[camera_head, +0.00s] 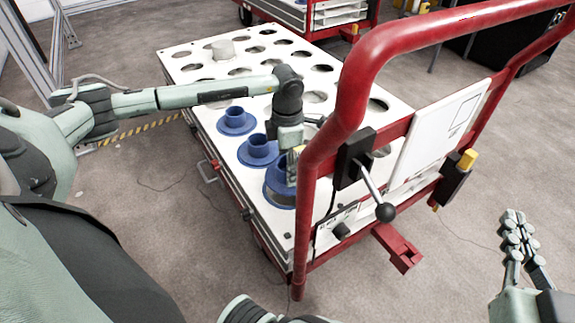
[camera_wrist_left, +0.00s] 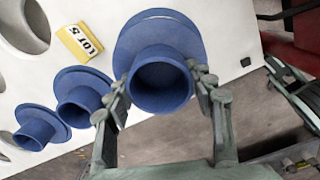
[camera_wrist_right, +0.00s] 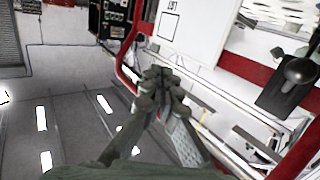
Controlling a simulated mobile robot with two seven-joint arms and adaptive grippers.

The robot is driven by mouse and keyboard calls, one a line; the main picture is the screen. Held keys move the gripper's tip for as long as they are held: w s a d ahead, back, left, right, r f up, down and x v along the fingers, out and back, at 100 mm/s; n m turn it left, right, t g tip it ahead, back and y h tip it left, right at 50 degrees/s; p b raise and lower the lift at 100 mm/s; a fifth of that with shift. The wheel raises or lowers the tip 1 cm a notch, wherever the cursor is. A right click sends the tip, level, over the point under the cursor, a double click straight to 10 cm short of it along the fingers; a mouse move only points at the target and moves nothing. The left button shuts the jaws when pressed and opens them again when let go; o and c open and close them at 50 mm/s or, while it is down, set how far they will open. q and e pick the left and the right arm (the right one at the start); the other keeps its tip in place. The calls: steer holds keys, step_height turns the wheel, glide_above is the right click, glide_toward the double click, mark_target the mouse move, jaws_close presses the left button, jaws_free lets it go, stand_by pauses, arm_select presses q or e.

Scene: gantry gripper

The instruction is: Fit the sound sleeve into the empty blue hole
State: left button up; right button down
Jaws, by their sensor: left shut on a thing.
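My left gripper (camera_head: 291,165) is shut on a blue flanged sleeve (camera_wrist_left: 160,84) near the cart's near right corner. In the left wrist view its fingers press on both sides of the sleeve's tube. A blue rim (camera_wrist_left: 158,14) shows just behind the sleeve's flange; I cannot tell whether the sleeve is seated in it or above it. Two other blue sleeves, one in the middle (camera_head: 258,151) and one farther back (camera_head: 235,120), stand upright in the same row. My right gripper (camera_head: 516,232) is shut and empty, off to the right of the cart.
The white cart top (camera_head: 185,66) has rows of dark open holes and a pale round piece (camera_head: 223,49) at the back. A red handle frame (camera_head: 330,125) rises close beside my left gripper. A yellow label (camera_wrist_left: 80,42) lies by the sleeves.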

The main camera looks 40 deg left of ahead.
arm_select(q)
steer(key=shift+f+b, duration=0.45)
steer(key=shift+f, duration=0.2)
arm_select(e)
steer(key=shift+s+a+r+t+y, duration=0.15)
steer(key=shift+a+r+t+y, duration=0.2)
steer(key=shift+r, duration=0.45)
steer(key=shift+s+a+r+t+y, duration=0.1)
steer(key=shift+a+r+t+y, duration=0.15)
steer(key=shift+r+t, duration=0.4)
steer(key=shift+s+a+r+t+y, duration=0.2)
steer(key=shift+a+r, duration=0.1)
steer(key=shift+r, duration=0.65)
steer(key=shift+f, duration=0.15)
